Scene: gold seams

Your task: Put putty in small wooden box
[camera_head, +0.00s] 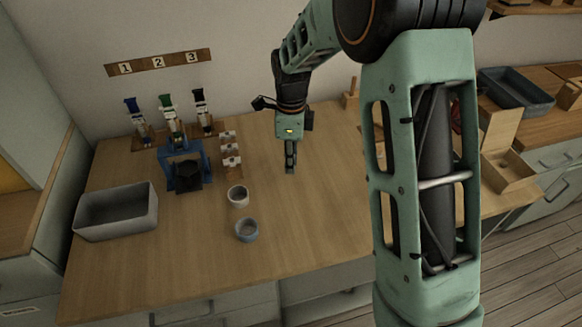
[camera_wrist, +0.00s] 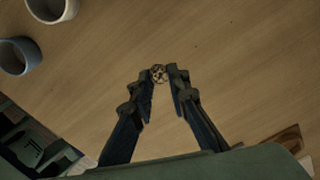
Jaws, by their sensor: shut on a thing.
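My gripper (camera_head: 290,168) points down above the middle of the table in the head view. In the wrist view my gripper (camera_wrist: 160,78) is shut on a small, round, pale and dark speckled lump, which I take to be the putty (camera_wrist: 159,72). The putty cannot be made out in the head view. A small wooden box (camera_head: 513,184) stands open at the right in the head view, beyond my arm link, with its lid raised. My arm hides part of the area left of the box.
A white cup (camera_head: 238,198) and a blue-grey cup (camera_head: 247,232) stand left of my gripper. A grey tub (camera_head: 115,222) and a blue stand (camera_head: 185,180) are farther left. A dark tray (camera_head: 515,90) lies at the back right. The table right of the cups looks clear.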

